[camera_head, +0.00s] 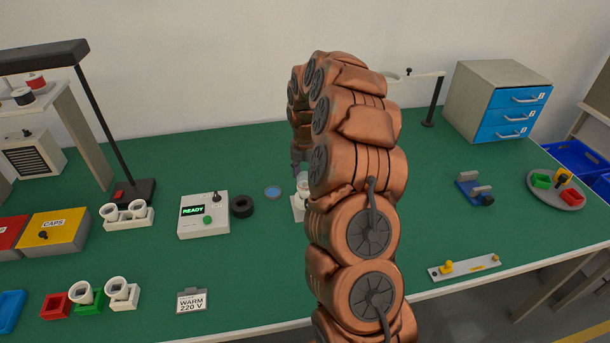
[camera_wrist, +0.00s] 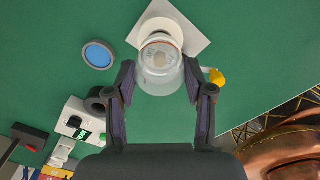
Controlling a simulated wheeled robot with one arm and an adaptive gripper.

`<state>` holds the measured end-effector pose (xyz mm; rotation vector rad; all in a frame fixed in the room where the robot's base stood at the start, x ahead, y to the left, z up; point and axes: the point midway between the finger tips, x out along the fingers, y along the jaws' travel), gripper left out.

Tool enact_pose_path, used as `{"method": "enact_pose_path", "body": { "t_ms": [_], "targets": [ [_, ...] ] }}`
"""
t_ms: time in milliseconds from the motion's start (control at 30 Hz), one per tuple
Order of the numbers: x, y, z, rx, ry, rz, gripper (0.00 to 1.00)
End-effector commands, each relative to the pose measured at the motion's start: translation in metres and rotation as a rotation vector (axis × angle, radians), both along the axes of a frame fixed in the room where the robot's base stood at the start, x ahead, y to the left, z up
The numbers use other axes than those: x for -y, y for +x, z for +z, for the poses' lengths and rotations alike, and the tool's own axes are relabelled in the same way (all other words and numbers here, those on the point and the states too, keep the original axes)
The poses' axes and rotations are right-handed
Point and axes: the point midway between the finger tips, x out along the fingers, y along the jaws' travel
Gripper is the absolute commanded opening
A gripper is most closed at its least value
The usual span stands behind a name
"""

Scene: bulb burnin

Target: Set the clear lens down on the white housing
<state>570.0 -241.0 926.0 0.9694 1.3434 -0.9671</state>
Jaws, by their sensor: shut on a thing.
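The clear lens (camera_wrist: 158,82) is a see-through dome between the fingers of my gripper (camera_wrist: 160,92) in the wrist view. My gripper is shut on it. The white housing (camera_wrist: 199,42) is a square plate with a round white part, seen behind and partly through the lens; I cannot tell whether the two touch. In the head view the lens (camera_head: 302,182) shows faintly above the housing (camera_head: 297,210), left of my arm. My arm hides most of the housing there, and my gripper is mostly hidden.
A blue disc (camera_head: 272,192) lies left of the housing, near a black ring (camera_head: 242,206) and a white box reading READY (camera_head: 204,214). A white strip with yellow knobs (camera_head: 464,267) lies at the front right.

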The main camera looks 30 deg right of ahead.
Motion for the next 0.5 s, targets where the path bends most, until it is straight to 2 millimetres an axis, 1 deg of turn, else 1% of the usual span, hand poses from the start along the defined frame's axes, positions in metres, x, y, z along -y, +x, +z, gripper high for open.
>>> {"method": "enact_pose_path", "body": {
  "t_ms": [500],
  "targets": [
    [-0.0001, -0.0001, -0.0051, 0.000, 0.000, 0.000, 0.39]
  ]
}}
